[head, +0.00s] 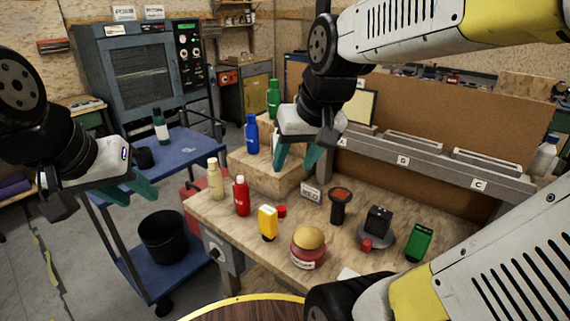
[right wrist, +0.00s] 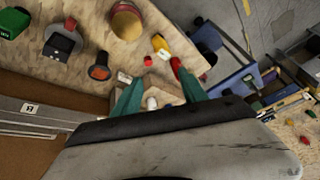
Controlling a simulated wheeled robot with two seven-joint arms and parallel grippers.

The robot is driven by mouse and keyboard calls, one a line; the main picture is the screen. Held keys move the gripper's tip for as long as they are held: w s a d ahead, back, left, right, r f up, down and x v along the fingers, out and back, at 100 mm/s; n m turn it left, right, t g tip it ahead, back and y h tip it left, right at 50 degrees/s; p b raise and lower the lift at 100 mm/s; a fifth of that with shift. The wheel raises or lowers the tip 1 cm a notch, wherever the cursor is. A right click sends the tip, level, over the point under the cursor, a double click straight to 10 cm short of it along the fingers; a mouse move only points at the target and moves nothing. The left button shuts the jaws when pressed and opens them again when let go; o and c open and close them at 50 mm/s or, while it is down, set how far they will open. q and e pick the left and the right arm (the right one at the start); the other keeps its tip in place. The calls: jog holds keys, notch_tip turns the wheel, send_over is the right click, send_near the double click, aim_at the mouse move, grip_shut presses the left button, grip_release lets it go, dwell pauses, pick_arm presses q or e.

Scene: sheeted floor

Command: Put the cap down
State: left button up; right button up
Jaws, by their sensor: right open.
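A small red cap (head: 281,211) lies on the wooden bench beside the yellow bottle (head: 267,223). It also shows in the right wrist view (right wrist: 148,61), beyond the fingertips. My right gripper (head: 297,161) is open over the wooden step on the bench, its teal fingers apart. In the right wrist view (right wrist: 158,88) no cap is held between its fingers; a small white top (right wrist: 152,103) shows lower down between them. My left gripper (head: 133,192) is near the blue cart, its teal fingers apart, with nothing seen in it.
On the bench (head: 222,208) stand a red bottle (head: 241,196), a cream bottle (head: 215,179), a gold-lidded jar (head: 308,247) and a black device (head: 378,220). A rail (head: 430,167) runs behind.

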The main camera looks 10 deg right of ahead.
jog(key=shift+t+y, duration=0.3)
jog(key=shift+t, duration=0.3)
jog(key=shift+s+a+r, duration=0.1)
jog(key=shift+s+a, duration=0.1)
jog(key=shift+s, duration=1)
jog(key=shift+s+a+r, duration=0.1)
jog(key=shift+s+a, duration=0.05)
jog(key=shift+s, duration=1)
